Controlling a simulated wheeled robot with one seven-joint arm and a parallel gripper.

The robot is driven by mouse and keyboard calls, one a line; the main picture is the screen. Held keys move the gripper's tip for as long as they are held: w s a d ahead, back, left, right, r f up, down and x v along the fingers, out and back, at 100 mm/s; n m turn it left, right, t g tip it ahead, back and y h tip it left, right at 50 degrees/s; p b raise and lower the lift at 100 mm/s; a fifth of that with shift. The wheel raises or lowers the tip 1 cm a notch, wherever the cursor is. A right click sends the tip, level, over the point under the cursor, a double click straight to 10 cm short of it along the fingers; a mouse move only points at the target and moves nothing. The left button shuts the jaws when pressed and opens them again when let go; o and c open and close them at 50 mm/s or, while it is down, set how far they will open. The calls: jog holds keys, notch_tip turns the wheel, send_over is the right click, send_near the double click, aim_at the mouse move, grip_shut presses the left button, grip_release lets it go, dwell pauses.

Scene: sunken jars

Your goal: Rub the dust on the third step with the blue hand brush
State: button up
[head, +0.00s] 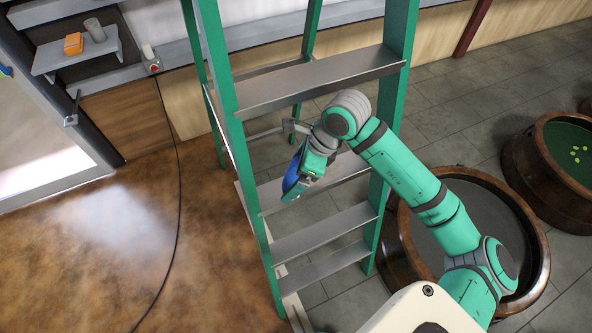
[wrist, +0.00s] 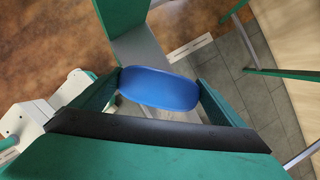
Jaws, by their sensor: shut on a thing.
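My gripper (head: 308,172) is shut on the blue hand brush (head: 291,181), in front of the green stepladder (head: 228,110). In the wrist view the brush's blue, rounded back (wrist: 160,88) lies between the two fingers; its bristles are hidden. The third step from the bottom (head: 347,168) is grey and partly covered by my gripper and the brush. In the head view the brush overlaps this step's left part; I cannot tell whether they touch. No dust can be made out on it.
A higher step (head: 320,82) spans the ladder above my gripper. A large round jar (head: 535,235) is sunk in the tiled floor at right, with another jar (head: 520,165) beyond. A black cable (head: 178,200) runs over the brown floor at left. A wall shelf (head: 75,55) holds small items.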

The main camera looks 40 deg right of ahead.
jog(key=shift+f, duration=0.45)
jog(key=shift+d, duration=0.1)
jog(key=shift+s+d+r, duration=0.1)
jog(key=shift+s+d, duration=0.1)
jog(key=shift+d, duration=0.6)
jog(key=shift+s+d+r, duration=0.1)
jog(key=shift+s+d, duration=0.1)
jog(key=shift+d, duration=0.55)
jog(key=shift+s+d+f, duration=0.1)
jog(key=shift+s+d, duration=0.35)
jog(key=shift+d, duration=1.25)
jog(key=shift+s+d+f, duration=0.1)
jog(key=shift+s+d, duration=0.3)
jog(key=shift+d, duration=1.25)
jog(key=shift+s+d+f, duration=0.1)
jog(key=shift+s+d, duration=0.35)
jog(key=shift+d, duration=1.25)
jog(key=shift+s+d+r, duration=0.1)
jog(key=shift+s+d, duration=0.1)
jog(key=shift+d, duration=0.55)
jog(key=shift+s+d, duration=0.15)
jog(key=shift+d, duration=0.6)
jog(key=shift+r, duration=0.1)
jog(key=shift+a, duration=0.1)
